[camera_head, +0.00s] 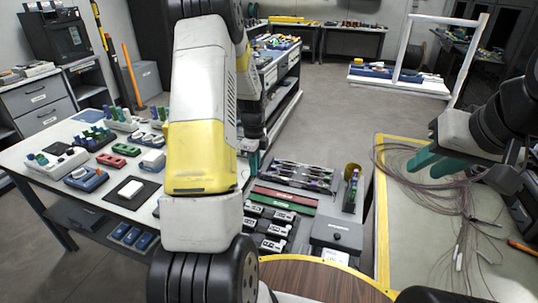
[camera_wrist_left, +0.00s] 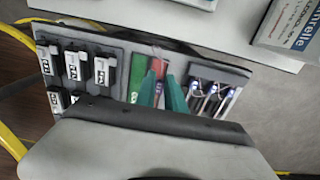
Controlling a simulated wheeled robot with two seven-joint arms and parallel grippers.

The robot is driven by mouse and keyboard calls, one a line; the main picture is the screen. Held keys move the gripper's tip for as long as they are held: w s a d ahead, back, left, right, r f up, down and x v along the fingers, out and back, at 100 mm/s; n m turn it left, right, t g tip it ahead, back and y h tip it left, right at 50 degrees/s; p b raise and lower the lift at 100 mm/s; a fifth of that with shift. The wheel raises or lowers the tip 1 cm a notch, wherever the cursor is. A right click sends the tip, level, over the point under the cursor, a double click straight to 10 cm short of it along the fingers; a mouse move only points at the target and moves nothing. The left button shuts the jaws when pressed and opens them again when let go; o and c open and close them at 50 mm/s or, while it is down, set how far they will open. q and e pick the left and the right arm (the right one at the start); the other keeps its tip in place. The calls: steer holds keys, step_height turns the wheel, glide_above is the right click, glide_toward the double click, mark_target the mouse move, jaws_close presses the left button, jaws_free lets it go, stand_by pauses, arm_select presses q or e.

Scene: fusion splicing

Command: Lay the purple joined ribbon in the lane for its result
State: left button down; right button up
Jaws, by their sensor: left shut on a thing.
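My left gripper (camera_head: 254,161) is mostly hidden behind its own arm in the head view. In the left wrist view its teal fingers (camera_wrist_left: 163,80) are close together over the red lane (camera_wrist_left: 157,69), beside the green lane (camera_wrist_left: 136,78). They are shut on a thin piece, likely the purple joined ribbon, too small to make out. In the head view the red lane (camera_head: 272,206) and green lane (camera_head: 288,196) lie side by side on the dark mat. My right gripper (camera_head: 418,168) has its teal fingers apart, with no object visible between them, above thin cables.
A grey box (camera_head: 336,233) sits to the right. Loose cables (camera_head: 437,197) cover the yellow-edged table. The left table (camera_head: 45,198) holds several small devices.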

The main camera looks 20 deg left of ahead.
mark_target(256, 190)
arm_select(q)
steer(key=shift+f, duration=3.55)
steer(key=shift+s, duration=0.1)
steer(key=c, duration=1.3)
jaws_free()
steer(key=shift+f, duration=0.15)
steer(key=shift+c, duration=0.2)
steer(key=shift+s, duration=0.2)
steer(key=r, duration=0.5)
steer(key=w+r, duration=0.1)
steer(key=r, duration=0.2)
steer(key=shift+r, duration=0.15)
